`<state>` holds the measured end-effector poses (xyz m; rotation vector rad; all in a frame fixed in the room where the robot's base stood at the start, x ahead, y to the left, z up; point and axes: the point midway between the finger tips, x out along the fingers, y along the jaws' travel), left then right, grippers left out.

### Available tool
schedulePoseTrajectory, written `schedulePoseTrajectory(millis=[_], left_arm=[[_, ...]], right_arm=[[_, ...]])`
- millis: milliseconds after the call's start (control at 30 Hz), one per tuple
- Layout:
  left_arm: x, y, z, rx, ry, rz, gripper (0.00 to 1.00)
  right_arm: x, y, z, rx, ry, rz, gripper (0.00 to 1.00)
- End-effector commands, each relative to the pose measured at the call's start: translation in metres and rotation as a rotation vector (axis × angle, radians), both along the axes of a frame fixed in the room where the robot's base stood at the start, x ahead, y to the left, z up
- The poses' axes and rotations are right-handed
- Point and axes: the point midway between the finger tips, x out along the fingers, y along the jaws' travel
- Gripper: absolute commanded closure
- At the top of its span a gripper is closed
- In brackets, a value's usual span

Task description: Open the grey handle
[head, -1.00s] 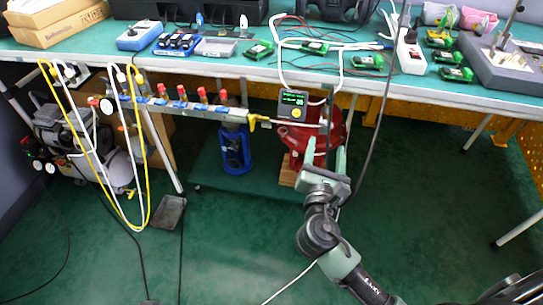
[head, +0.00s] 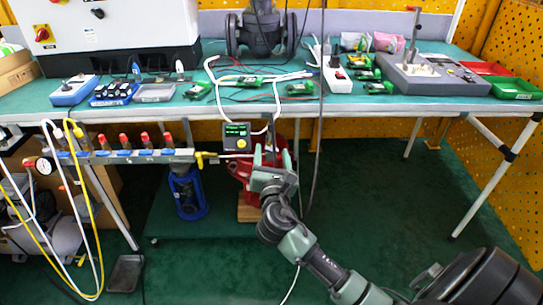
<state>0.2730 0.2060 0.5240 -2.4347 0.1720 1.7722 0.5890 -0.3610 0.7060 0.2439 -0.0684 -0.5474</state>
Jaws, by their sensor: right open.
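My right gripper (head: 272,158) is in the middle of the head view, its fingers pointing up and apart. It stands in front of a red valve body (head: 240,171) below the bench edge and hides part of it. A thin grey bar (head: 230,156) runs from a yellow lever (head: 203,158) toward the gripper fingers. I cannot tell whether this bar is the grey handle, or whether the fingers touch it. My left gripper is not in view.
A green-topped bench (head: 420,102) overhangs the valve. A manifold with red-capped valves (head: 120,156) extends to the left. A blue bottle-like unit (head: 187,192) stands on a low green platform. A black cable hangs beside the gripper. The floor at right is open around a bench leg (head: 475,205).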

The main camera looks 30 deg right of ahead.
Motion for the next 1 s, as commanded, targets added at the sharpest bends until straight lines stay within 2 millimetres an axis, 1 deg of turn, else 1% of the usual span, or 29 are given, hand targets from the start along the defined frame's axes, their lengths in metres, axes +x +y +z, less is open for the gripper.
schedulePoseTrajectory(millis=[167, 200, 267, 300, 400, 733, 1000], left_arm=[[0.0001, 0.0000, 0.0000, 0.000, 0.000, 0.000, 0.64], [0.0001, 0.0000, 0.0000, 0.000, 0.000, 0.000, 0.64], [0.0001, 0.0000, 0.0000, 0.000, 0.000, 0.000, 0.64], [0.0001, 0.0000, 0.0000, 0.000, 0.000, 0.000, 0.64], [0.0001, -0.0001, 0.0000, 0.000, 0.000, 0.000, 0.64], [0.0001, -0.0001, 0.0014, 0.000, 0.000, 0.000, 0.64], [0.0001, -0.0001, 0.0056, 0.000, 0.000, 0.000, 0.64]], right_arm=[[0.0001, -0.0001, 0.0000, -0.001, 0.001, 0.000, 0.42], [0.0001, 0.0000, 0.0000, 0.000, 0.000, 0.000, 0.47], [0.0001, 0.0001, 0.0000, 0.000, 0.000, 0.000, 0.64], [0.0001, 0.0001, 0.0000, 0.000, 0.000, 0.000, 0.75], [-0.0001, 0.0002, -0.0001, 0.000, 0.000, 0.000, 1.00], [-0.0002, 0.0006, -0.0002, 0.036, -0.021, 0.000, 1.00], [-0.0005, 0.0006, -0.0005, 0.181, -0.107, 0.000, 1.00]])
